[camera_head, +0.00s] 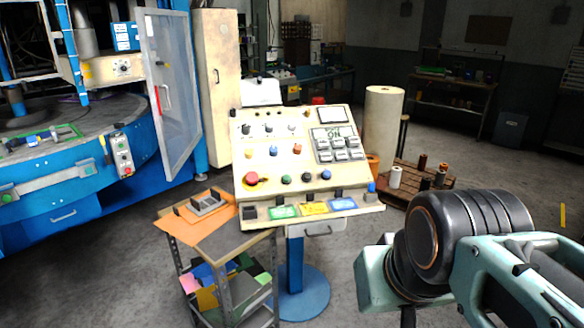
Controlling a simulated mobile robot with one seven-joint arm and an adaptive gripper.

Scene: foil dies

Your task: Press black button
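A cream control panel (268,208) with a sloped face stands on a blue pedestal in the middle of the view. Its lower row holds a red button on a yellow base (252,178), two dark buttons, the left one (286,179) and the right one (307,178), and a blue button (326,174). Small black knobs (246,129) sit in the upper row. My arm is at the lower right, apart from the panel. My gripper's fingers are not in view.
A small cart (240,243) with an orange sheet (174,226) stands at the panel's front left. A blue machine (70,210) with an open door fills the left. A pallet with spools (440,168) and a pale cylinder (382,125) stand behind right.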

